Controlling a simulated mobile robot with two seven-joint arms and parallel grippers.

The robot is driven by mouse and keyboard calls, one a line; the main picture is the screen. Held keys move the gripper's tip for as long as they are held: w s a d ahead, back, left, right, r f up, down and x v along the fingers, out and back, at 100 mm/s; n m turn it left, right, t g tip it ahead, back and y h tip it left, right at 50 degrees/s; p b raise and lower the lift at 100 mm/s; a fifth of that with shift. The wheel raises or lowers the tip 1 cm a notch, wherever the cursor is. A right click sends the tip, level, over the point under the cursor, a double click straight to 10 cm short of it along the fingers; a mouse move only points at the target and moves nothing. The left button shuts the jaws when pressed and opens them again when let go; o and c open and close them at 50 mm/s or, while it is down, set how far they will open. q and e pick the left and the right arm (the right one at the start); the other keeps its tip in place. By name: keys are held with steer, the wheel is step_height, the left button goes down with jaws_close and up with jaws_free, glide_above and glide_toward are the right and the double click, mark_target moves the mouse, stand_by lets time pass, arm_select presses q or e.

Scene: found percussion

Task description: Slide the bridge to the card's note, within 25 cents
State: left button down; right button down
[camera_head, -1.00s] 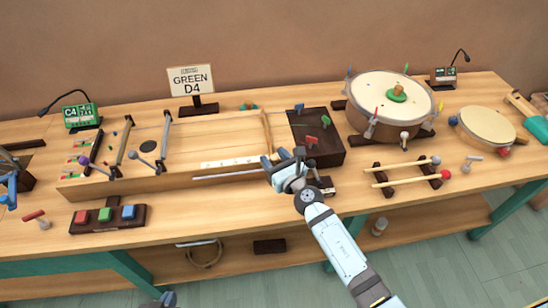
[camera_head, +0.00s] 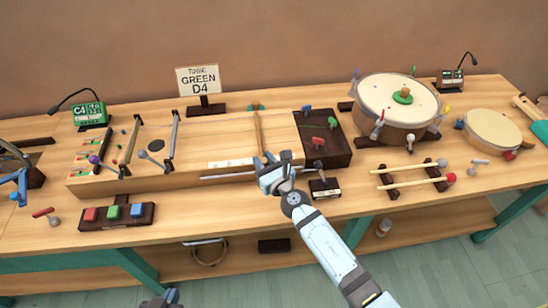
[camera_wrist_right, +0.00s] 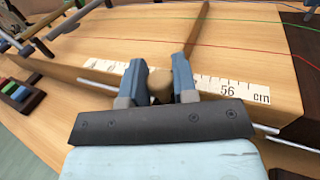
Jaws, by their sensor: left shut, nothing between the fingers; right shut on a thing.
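The bridge (camera_head: 258,132) is a thin wooden bar lying across the long wooden string box (camera_head: 215,145), near its right end. My right gripper (camera_head: 273,168) is at the box's front edge. In the right wrist view its fingers (camera_wrist_right: 160,85) are shut around the bridge's round wooden knob (camera_wrist_right: 160,80), with the bar (camera_wrist_right: 197,35) running away behind. A white scale strip (camera_wrist_right: 215,85) passes beneath, with 56 readable to the right of the fingers. The card (camera_head: 198,82) reads GREEN D4. Red and green strings show in the wrist view. My left gripper (camera_head: 166,298) barely shows at the bottom edge, away from the bench.
A lit green tuner display (camera_head: 89,113) reading C4 stands back left. A dark block with coloured pegs (camera_head: 322,150) borders the box's right end. Drums (camera_head: 395,100) and mallets on a rack (camera_head: 412,176) stand right. Three coloured buttons (camera_head: 113,213) sit front left.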

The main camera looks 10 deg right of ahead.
arm_select(q)
steer(key=shift+a+f, duration=0.15)
steer(key=shift+a, duration=0.35)
arm_select(e)
steer(key=shift+a, duration=0.55)
arm_select(q)
steer(key=shift+d, duration=0.15)
arm_select(e)
steer(key=c, duration=0.9)
jaws_free()
steer(key=shift+c, duration=0.2)
steer(key=shift+s+d, duration=0.1)
arm_select(q)
steer(key=shift+f, duration=0.2)
arm_select(e)
steer(key=v, duration=1.3)
steer(key=shift+s, duration=0.3)
steer(key=shift+d, duration=0.1)
